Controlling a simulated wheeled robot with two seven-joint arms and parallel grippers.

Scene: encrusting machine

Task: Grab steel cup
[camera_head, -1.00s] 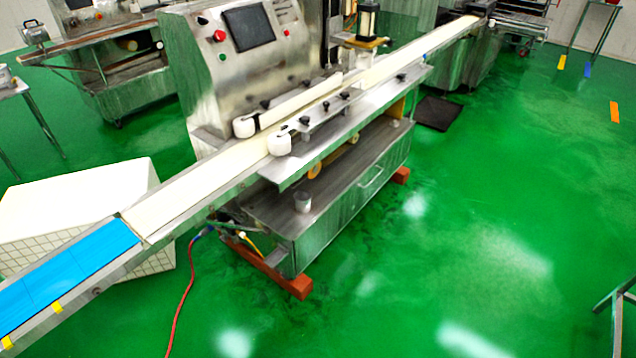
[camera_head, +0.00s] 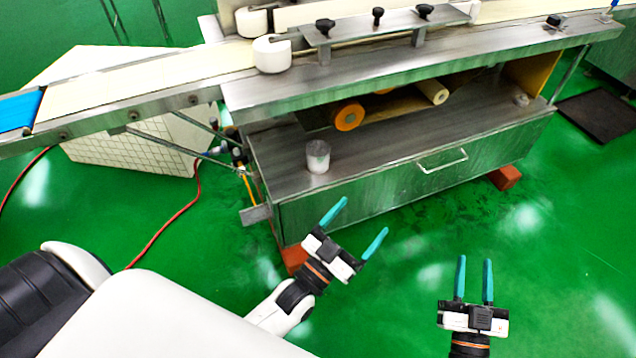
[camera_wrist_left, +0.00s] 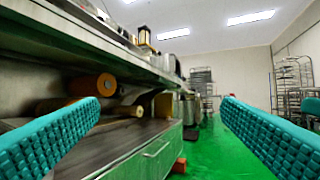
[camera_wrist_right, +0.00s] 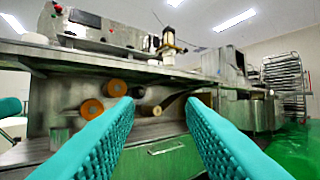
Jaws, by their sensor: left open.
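The steel cup (camera_head: 317,156) stands upright on the lower metal shelf of the machine, near the shelf's left end, in the head view. My left gripper (camera_head: 357,226) is open and empty, in front of the shelf, below and to the right of the cup in the picture. Its teal fingers are wide apart in the left wrist view (camera_wrist_left: 165,105). My right gripper (camera_head: 474,262) is further right, over the green floor. Its fingers are apart with nothing between them, less wide than the left ones, also in the right wrist view (camera_wrist_right: 160,103).
The upper metal ledge (camera_head: 400,72) overhangs the lower shelf (camera_head: 380,150), with orange-ended rollers (camera_head: 348,116) behind. A drawer handle (camera_head: 442,161) sticks out in front. A conveyor (camera_head: 150,88) and white tiled box (camera_head: 130,155) are left; a red hose (camera_head: 165,228) lies on the floor.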

